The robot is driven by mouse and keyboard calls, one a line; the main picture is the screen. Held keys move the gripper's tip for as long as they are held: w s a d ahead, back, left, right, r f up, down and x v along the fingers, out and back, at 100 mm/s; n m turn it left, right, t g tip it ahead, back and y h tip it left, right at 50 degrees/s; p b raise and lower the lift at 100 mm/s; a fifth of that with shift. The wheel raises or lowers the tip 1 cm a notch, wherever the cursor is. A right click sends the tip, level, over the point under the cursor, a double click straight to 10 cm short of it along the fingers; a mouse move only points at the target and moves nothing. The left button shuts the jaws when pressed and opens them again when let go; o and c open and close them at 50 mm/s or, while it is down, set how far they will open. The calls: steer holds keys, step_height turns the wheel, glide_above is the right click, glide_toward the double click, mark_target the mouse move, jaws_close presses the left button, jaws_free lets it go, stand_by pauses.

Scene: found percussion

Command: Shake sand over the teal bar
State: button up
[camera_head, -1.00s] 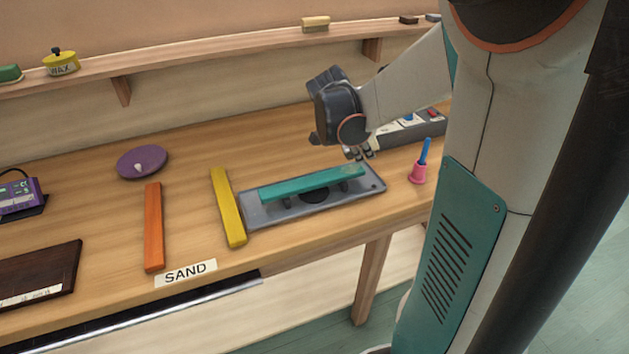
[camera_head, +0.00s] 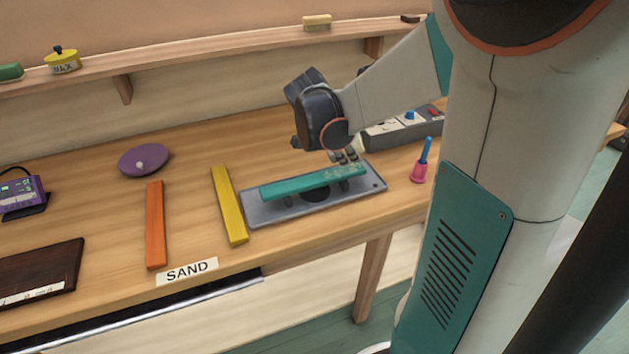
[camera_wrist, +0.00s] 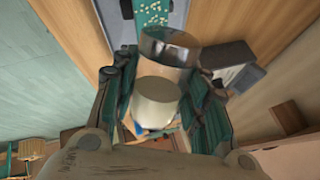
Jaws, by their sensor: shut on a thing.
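The teal bar (camera_head: 300,186) lies across supports on a grey tray (camera_head: 260,215) on the workbench. Pale grains show on its right part, and in the wrist view the bar (camera_wrist: 152,12) has grains scattered on it at the top. My gripper (camera_head: 345,157) is just above the bar's right part. The shaker is hard to make out in the head view.
A yellow bar (camera_head: 229,205) and an orange bar (camera_head: 155,225) lie left of the tray, behind the SAND label (camera_head: 187,271). A purple disc (camera_head: 144,159) lies further left.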

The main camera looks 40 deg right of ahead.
steer(key=shift+w+a, duration=0.3)
steer(key=shift+a, duration=1)
steer(key=shift+w+a, duration=0.35)
steer(key=shift+a, duration=0.95)
steer(key=shift+w+a, duration=0.3)
steer(key=shift+a, duration=1)
step_height(320, 180, up, 3)
steer(key=m+t+y+p, duration=0.1)
steer(key=t+y, duration=0.2)
steer(key=y, duration=0.1)
steer(key=m+t+y+p, duration=0.1)
steer(key=t+y, duration=0.2)
steer(key=y, duration=0.1)
steer(key=shift+m+y+p, duration=0.3)
steer(key=shift+y+p, duration=0.1)
